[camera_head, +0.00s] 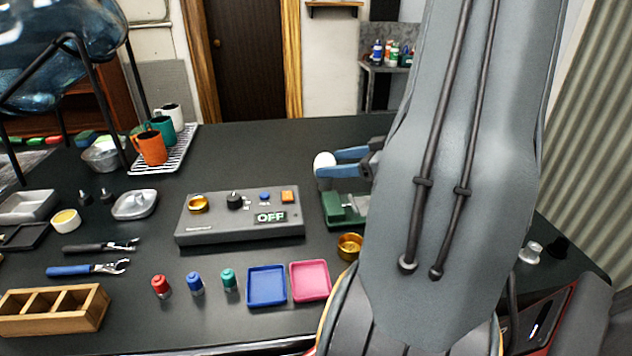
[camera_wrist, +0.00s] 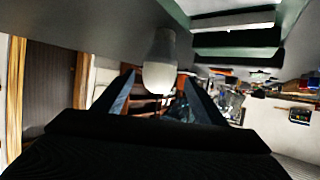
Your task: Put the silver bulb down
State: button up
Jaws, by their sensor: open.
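A bulb (camera_head: 324,159) with a pale, bright dome and a greyer body shows just behind the green fixture (camera_head: 343,211). In the wrist view the bulb (camera_wrist: 160,64) appears between the two fingertips, its grey end toward the dark table surface. My gripper (camera_head: 328,164) is open, its blue fingers reaching in from the right at the bulb. In the wrist view the fingers (camera_wrist: 158,82) stand apart, with a gap beside the bulb on both sides. The bulb's lower end is partly hidden in the head view, so its contact with the table cannot be told for sure.
A grey control box (camera_head: 240,217) reading OFF stands left of the fixture. A brass cup (camera_head: 349,246), a pink tray (camera_head: 310,281) and a blue tray (camera_head: 267,286) lie nearer. Mugs stand on a rack (camera_head: 176,158) at the back left. The table behind the box is clear.

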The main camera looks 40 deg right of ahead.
jog(key=shift+x, duration=0.9)
jog(key=p+x, duration=0.1)
jog(key=x, duration=0.5)
jog(key=shift+d+f, duration=0.1)
jog(key=c, duration=1.3)
notch_tip(320, 180, up, 10)
